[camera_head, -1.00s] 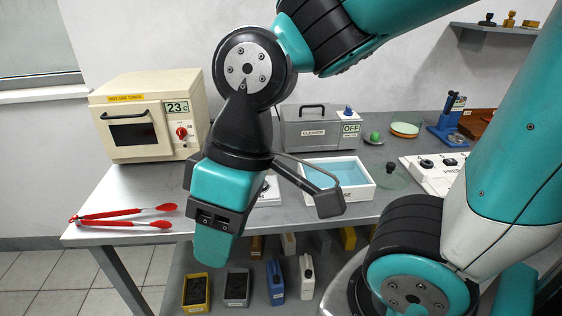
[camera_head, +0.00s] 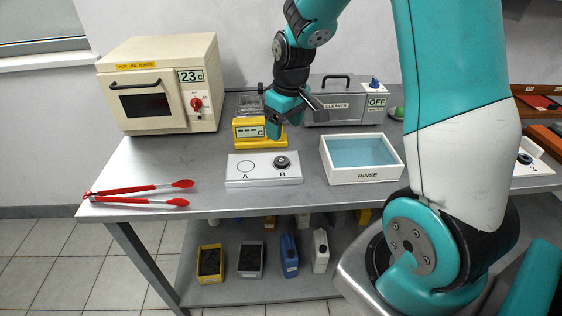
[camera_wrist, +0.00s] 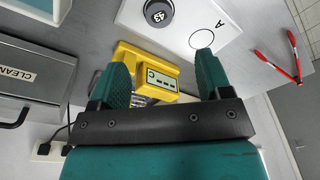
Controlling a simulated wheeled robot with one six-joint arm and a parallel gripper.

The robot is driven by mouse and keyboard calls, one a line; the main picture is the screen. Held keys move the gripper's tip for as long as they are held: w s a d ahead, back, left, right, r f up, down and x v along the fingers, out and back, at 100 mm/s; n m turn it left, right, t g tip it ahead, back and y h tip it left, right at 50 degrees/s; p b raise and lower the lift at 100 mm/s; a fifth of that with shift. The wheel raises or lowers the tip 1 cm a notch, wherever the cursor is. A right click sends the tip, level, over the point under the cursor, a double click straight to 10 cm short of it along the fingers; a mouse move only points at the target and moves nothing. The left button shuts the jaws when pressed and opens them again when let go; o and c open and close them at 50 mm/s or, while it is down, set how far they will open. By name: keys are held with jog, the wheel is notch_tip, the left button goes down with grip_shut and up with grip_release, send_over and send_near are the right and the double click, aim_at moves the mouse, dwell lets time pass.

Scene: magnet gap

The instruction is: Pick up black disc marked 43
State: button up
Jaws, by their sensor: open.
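The black disc marked 43 (camera_wrist: 158,12) lies on a white plate with two marked spots (camera_head: 240,178). In the head view the disc (camera_head: 282,163) sits on spot B, at the plate's right; the empty circle A is at its left.
A yellow device (camera_head: 262,141) with a display stands behind the plate. The blue-filled rinse tray (camera_head: 354,178) is to the right, the grey cleaner (camera_head: 335,111) behind it. A cream oven (camera_head: 115,118) and red tongs (camera_head: 140,200) are at left. Bare table lies between oven and plate.

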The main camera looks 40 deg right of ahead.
send_over(282, 160)
jog(key=f, duration=0.5)
jog(key=shift+s+a+f, duration=0.15)
jog(key=shift+s, duration=0.05)
jog(key=shift+w+f+p, duration=0.15)
jog(key=shift+f+p, duration=0.45)
jog(key=shift+f, duration=2.1)
jog(key=c, duration=1)
jog(key=shift+r, duration=0.1)
jog(key=shift+c, duration=0.2)
